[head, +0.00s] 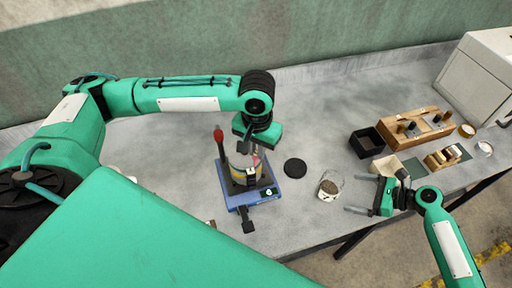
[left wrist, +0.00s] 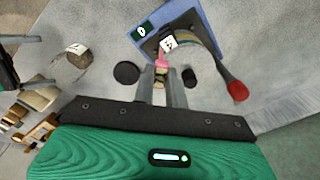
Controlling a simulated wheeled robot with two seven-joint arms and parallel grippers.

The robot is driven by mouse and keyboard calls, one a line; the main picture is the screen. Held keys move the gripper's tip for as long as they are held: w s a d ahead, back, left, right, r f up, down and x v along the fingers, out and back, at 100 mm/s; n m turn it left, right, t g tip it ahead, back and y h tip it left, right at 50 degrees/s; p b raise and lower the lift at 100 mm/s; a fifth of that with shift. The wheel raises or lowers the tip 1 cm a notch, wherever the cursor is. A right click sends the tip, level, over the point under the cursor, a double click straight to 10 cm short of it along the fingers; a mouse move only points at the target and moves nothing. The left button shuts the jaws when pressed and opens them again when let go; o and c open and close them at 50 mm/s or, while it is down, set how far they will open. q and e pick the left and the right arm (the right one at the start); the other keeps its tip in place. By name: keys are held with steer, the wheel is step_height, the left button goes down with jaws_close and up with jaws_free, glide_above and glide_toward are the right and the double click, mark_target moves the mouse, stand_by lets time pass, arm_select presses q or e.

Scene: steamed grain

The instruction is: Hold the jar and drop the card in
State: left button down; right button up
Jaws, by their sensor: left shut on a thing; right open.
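A clear glass jar (head: 331,186) with brownish grain and a white label stands on the grey table; the left wrist view shows it at left (left wrist: 80,57). My right gripper (head: 347,192) is open, its two fingers pointing left towards the jar, just right of it. My left gripper (left wrist: 161,88) is shut on a small pink-and-pale piece (left wrist: 161,65), apparently the card, mostly hidden between the fingers. In the head view the left gripper is over the blue device (head: 262,194), left of the jar. The jar's mouth looks open.
The blue device has a red-tipped lever (head: 218,133) and a yellow-banded round part. A black disc (head: 295,168) lies between device and jar. A black box (head: 367,142), wooden block (head: 414,126) and small wooden rack (head: 443,158) are at right. A white box (head: 478,75) stands at the back right.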

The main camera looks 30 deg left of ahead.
mark_target(338, 189)
arm_select(q)
steer(key=f+b, duration=0.2)
steer(key=shift+a+f, duration=0.2)
steer(key=shift+f, duration=0.2)
arm_select(e)
steer(key=x, duration=0.4)
steer(key=shift+a+f, duration=0.25)
steer(key=shift+a, duration=0.05)
arm_select(q)
steer(key=shift+r, duration=0.25)
arm_select(e)
steer(key=shift+a+f, duration=0.25)
steer(key=shift+a, duration=0.7)
arm_select(q)
steer(key=shift+d, duration=0.1)
arm_select(e)
steer(key=shift+a+f, duration=0.35)
steer(key=shift+a, duration=0.15)
steer(key=shift+a+f, duration=0.15)
steer(key=shift+a, duration=0.15)
steer(key=c, duration=1.1)
